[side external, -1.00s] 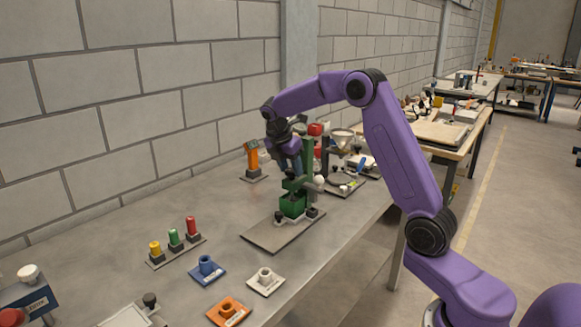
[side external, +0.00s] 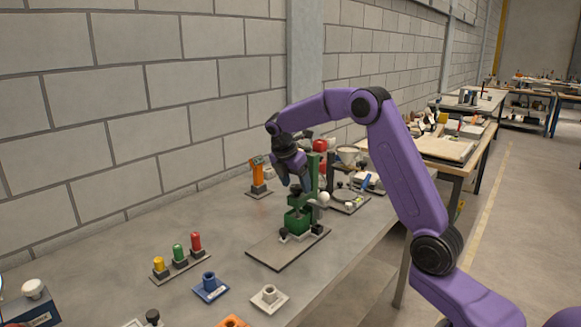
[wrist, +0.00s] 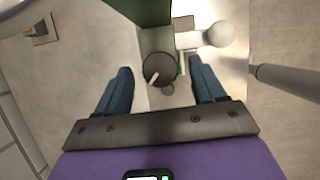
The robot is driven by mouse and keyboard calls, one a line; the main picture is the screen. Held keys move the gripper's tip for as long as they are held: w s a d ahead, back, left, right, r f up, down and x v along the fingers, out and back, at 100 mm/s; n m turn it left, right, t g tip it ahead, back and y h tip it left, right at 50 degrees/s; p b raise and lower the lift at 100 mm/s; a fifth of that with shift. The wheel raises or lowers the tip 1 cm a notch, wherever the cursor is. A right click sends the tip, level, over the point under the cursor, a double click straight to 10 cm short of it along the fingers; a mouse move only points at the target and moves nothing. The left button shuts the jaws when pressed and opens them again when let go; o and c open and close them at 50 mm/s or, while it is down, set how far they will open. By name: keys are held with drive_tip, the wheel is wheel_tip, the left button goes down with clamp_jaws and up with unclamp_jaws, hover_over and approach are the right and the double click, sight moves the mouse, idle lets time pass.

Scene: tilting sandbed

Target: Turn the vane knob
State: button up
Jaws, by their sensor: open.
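A dark round knob (wrist: 158,70) with a pale pointer bar lies in the wrist view, at the foot of a green body. I take it to be the vane knob. My gripper (wrist: 161,66) is open, with one blue-grey finger on each side of the knob and visible gaps. Whether the fingertips are down at the knob's height is unclear. In the side view my gripper (side external: 294,188) hangs pointing down at the green stand (side external: 298,221), which stands on a grey base plate (side external: 270,254). The knob itself cannot be made out there.
A white ball (wrist: 219,34) on an arm sits right of the knob, and a grey rod (wrist: 285,80) lies farther right. An orange post (side external: 258,178) stands behind left. Coloured pegs (side external: 178,255) and a blue socket (side external: 210,287) are in front. Bare tabletop lies left.

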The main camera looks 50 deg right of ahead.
drive_tip(key=v, duration=1.7)
drive_tip(key=s+a+f+m+t+y, duration=0.1)
drive_tip(key=s+a+f+y, duration=0.1)
drive_tip(key=s+a+f, duration=0.4)
drive_tip(key=s+a+f+m+y, duration=0.1)
drive_tip(key=s+a, duration=0.8)
drive_tip(key=a, duration=0.2)
drive_tip(key=s+f+m, duration=0.1)
drive_tip(key=s+f, duration=0.2)
drive_tip(key=s, duration=0.4)
drive_tip(key=s+d+f+m+y, duration=0.1)
drive_tip(key=s+f, duration=0.3)
drive_tip(key=s, duration=0.4)
drive_tip(key=s+f+m+g+y, duration=0.1)
drive_tip(key=s+f, duration=0.2)
drive_tip(key=s, duration=0.5)
drive_tip(key=shift+s+d+f+m, duration=0.2)
drive_tip(key=shift+d+f+m, duration=0.05)
drive_tip(key=shift+f+m, duration=0.15)
